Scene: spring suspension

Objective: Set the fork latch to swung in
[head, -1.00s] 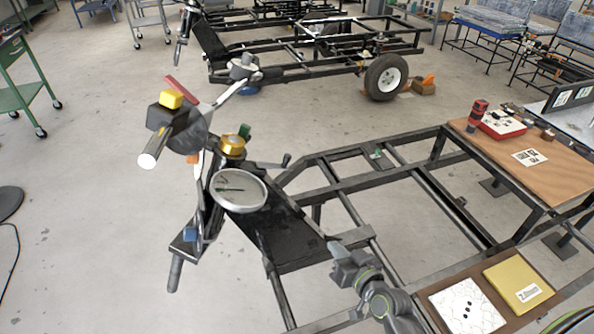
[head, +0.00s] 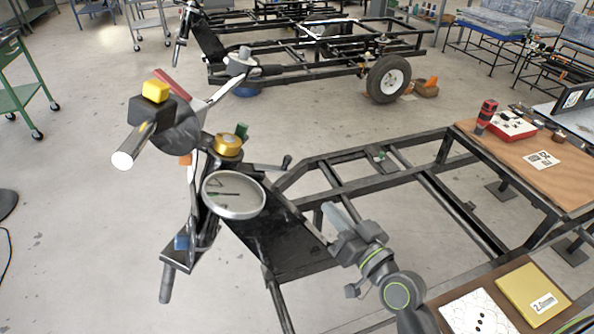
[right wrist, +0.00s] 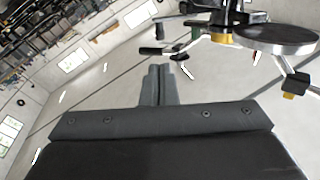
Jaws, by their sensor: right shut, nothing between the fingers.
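A short lever with a black knob (head: 286,161) sticks out to the right near the cap. I cannot tell for certain which part is the fork latch. My right gripper (head: 332,214) is shut and empty, to the right of the disc and apart from it. In the right wrist view its closed fingers (right wrist: 157,84) point away, with the lever's dark tip (right wrist: 151,51) beyond. My left gripper is out of view.
The black tube frame (head: 350,183) runs right from the assembly to a wooden board (head: 520,165) with a red case (head: 511,126). A yellow folder (head: 530,290) lies at lower right. Another wheeled frame (head: 300,65) stands behind.

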